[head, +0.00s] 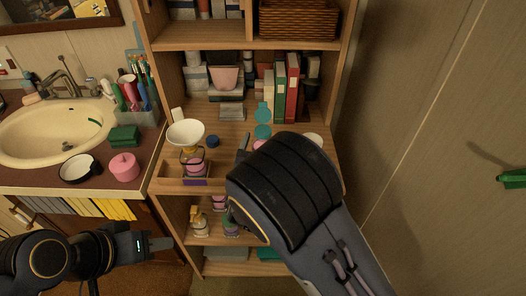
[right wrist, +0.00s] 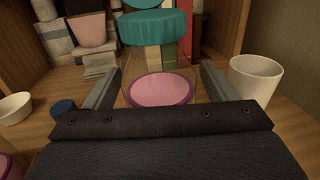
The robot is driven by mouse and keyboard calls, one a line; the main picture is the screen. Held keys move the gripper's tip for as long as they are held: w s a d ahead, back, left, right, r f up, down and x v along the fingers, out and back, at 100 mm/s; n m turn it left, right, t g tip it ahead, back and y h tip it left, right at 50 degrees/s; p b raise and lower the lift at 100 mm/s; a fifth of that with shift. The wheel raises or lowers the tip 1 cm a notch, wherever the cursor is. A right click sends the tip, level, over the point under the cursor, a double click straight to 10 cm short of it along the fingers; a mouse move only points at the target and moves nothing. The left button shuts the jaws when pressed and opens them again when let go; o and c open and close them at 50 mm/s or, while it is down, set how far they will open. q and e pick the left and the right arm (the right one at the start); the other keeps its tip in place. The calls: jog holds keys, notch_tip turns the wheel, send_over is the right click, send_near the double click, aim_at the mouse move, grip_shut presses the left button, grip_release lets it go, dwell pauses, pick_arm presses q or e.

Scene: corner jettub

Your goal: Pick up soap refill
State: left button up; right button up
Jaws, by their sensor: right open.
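What looks like the soap refill is a clear container with a teal top and pink contents; its teal top (right wrist: 153,30) and pink part (right wrist: 160,90) show in the right wrist view. In the head view its teal part (head: 263,132) stands on the shelf, partly hidden by my right arm. My right gripper (right wrist: 160,68) is open, with one finger on each side of the clear container. Contact cannot be told. My left gripper (head: 160,243) is low at the left, below the counter, away from the refill; its jaw gap is unclear.
A white cup (right wrist: 256,80) stands right of my right gripper. A small blue lid (right wrist: 63,108) and a white bowl (right wrist: 14,107) are to its left. Books (head: 286,88) and a pink pot (head: 224,78) stand behind. The sink (head: 55,130) is at the left.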

jog(key=shift+w, duration=0.1)
jog(key=shift+c, duration=0.3)
jog(key=c, duration=1.2)
jog(key=shift+r, duration=0.1)
